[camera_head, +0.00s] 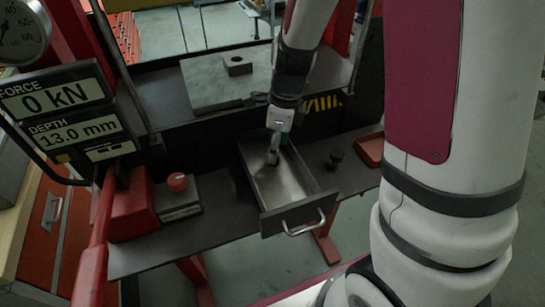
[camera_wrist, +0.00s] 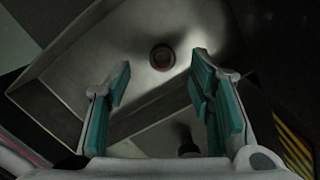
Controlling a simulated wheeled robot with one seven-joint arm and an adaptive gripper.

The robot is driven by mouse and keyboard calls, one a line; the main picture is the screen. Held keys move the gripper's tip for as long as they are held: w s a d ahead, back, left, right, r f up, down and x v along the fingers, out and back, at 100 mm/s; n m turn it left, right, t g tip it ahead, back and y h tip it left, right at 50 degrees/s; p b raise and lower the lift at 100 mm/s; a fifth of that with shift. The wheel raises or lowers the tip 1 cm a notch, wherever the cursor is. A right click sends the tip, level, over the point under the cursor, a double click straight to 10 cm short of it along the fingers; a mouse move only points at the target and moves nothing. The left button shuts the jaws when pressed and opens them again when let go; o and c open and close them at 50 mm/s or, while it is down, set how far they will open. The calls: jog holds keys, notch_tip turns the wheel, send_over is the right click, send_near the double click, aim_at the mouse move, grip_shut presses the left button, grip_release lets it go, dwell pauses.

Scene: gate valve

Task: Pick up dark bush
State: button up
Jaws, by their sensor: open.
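My gripper (camera_head: 273,156) is open and points down into the open metal drawer (camera_head: 303,190). In the wrist view its teal-padded fingers (camera_wrist: 160,78) stand apart with nothing between them. A small dark brown, ring-like piece (camera_wrist: 162,57) lies on the drawer floor, ahead of the fingertips; I do not make it out in the head view. A second small dark piece (camera_head: 336,158) stands on the bench right of the drawer, and a dark piece also shows beyond the drawer wall in the wrist view (camera_wrist: 188,146). I cannot tell for certain which is the dark bush.
The drawer walls surround my fingers, with a handle (camera_head: 304,222) at the front. A red tray (camera_head: 370,149) is at the right. A red-knobbed box (camera_head: 178,198) and a red press with a force display (camera_head: 60,100) are at the left. A block with a hole (camera_head: 238,65) lies behind.

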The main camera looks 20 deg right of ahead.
jog(key=shift+w+a+f, duration=0.1)
jog(key=shift+w+f, duration=0.05)
jog(key=shift+f, duration=0.8)
jog(key=shift+w+f, duration=0.1)
jog(key=shift+f, duration=0.8)
grip_shut()
jog(key=shift+r, duration=0.1)
